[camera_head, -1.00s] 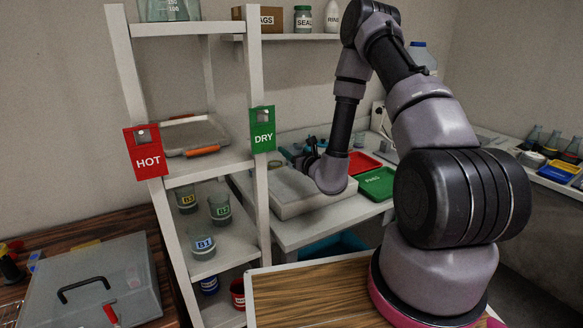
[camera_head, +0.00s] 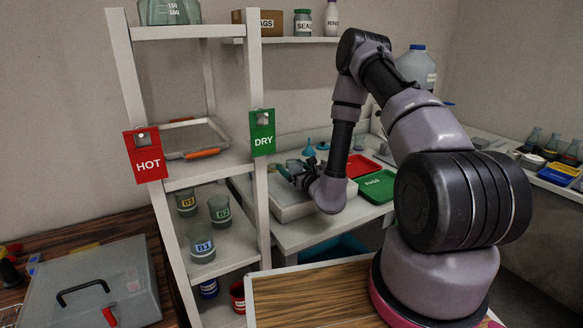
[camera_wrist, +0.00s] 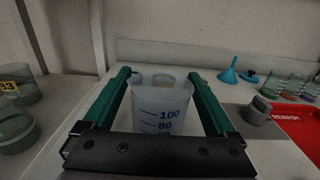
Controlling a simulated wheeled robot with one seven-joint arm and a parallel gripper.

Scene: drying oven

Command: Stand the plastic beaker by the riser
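A clear plastic beaker (camera_wrist: 160,108) with blue volume marks stands upright between the fingers in the wrist view. Its lower part is hidden behind the gripper body. My gripper (camera_wrist: 161,76) has its two green fingers apart, one on each side of the beaker, with a narrow gap showing beside it. In the head view my gripper (camera_head: 290,172) is low over a pale raised block or tray (camera_head: 298,209) on the bench, which may be the riser. The beaker cannot be made out clearly there.
A shelf rack (camera_head: 258,205) with labelled beakers stands just left of the gripper. A red tray (camera_head: 362,165) and a green tray (camera_head: 377,186) lie to the right. A blue funnel (camera_wrist: 228,75) and a grey cylinder (camera_wrist: 257,110) stand right of the fingers.

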